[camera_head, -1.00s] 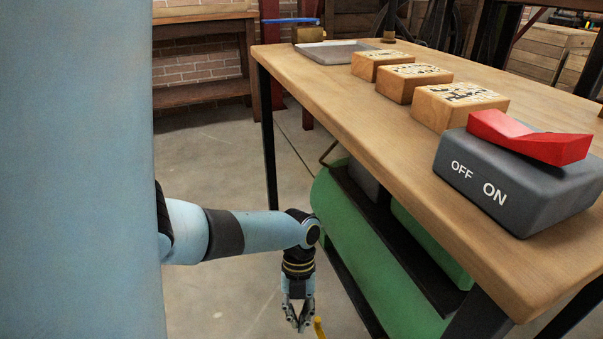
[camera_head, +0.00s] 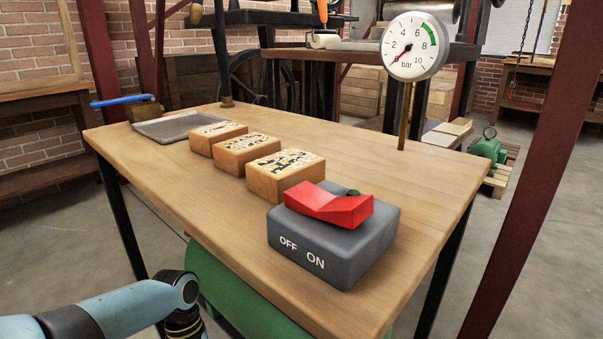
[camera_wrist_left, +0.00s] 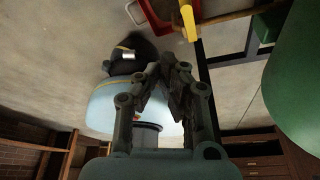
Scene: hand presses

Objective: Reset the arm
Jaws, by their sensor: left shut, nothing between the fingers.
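My left arm (camera_head: 140,305), light blue with black joints, comes in at the bottom left of the head view, beside the table's near left edge. Its gripper is below that picture. In the left wrist view my left gripper (camera_wrist_left: 172,72) has its dark fingers together with nothing between them. It hangs clear of the things around it, over the grey floor and part of my own blue body. My right arm and gripper show in neither view.
On the wooden table (camera_head: 375,150) stand a grey switch box (camera_head: 345,262) with a red rocker (camera_head: 328,206), several wooden blocks (camera_head: 285,172), a grey tray (camera_head: 178,127) and a pressure gauge (camera_head: 413,46). A green tank (camera_head: 228,290) is under the table. A yellow bar (camera_wrist_left: 188,20) passes near the fingers.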

